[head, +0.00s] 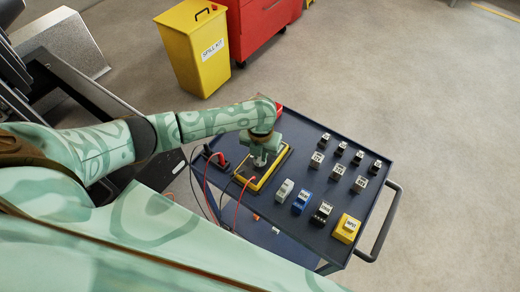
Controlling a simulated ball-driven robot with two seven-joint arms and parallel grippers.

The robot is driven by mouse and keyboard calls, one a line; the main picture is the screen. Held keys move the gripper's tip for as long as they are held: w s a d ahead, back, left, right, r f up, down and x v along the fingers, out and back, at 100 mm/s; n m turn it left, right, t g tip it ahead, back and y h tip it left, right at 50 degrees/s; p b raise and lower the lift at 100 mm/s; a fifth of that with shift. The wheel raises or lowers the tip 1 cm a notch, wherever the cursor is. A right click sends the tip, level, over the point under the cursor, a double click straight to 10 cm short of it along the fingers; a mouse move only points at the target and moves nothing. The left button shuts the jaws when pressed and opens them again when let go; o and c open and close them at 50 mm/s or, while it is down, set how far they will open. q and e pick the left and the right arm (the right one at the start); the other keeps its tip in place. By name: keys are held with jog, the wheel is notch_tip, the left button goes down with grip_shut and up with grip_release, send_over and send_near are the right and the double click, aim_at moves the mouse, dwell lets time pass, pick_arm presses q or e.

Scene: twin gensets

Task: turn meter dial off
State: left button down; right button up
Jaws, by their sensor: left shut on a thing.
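The meter (248,185) is a yellow-edged box lying on the dark cart near its left side, with red and dark leads running from its near end. My left gripper (260,160) points down over the meter's face and is shut on its dial. The gripper hides the dial and most of the meter's upper face, so the dial's setting cannot be seen. My right gripper is not in view.
The dark cart (325,235) has a handle (383,225) on its right. Several small labelled blocks and a yellow block (346,229) stand on it. A yellow spill kit bin (197,50) and a red cabinet (262,28) stand behind. Floor at right is clear.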

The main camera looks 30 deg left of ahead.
pick_arm(q)
jog(key=n+p, duration=0.2)
jog(key=n, duration=0.1)
jog(key=n+p, duration=0.1)
jog(key=p, duration=0.1)
jog(key=shift+r+n, duration=0.25)
jog(key=shift+n, duration=0.05)
jog(key=n+p, duration=0.3)
jog(key=n, duration=0.1)
jog(key=shift+s+a+f+n, duration=0.1)
jog(key=shift+n, duration=0.2)
jog(key=n+p, duration=0.1)
jog(key=n, duration=0.2)
jog(key=shift+p, duration=0.35)
jog(key=shift+s+f+n+p, duration=0.15)
jog(key=shift+n+p, duration=0.35)
jog(key=shift+n, duration=0.9)
jog(key=c, duration=1.4)
grip_release()
jog(key=shift+c, duration=0.2)
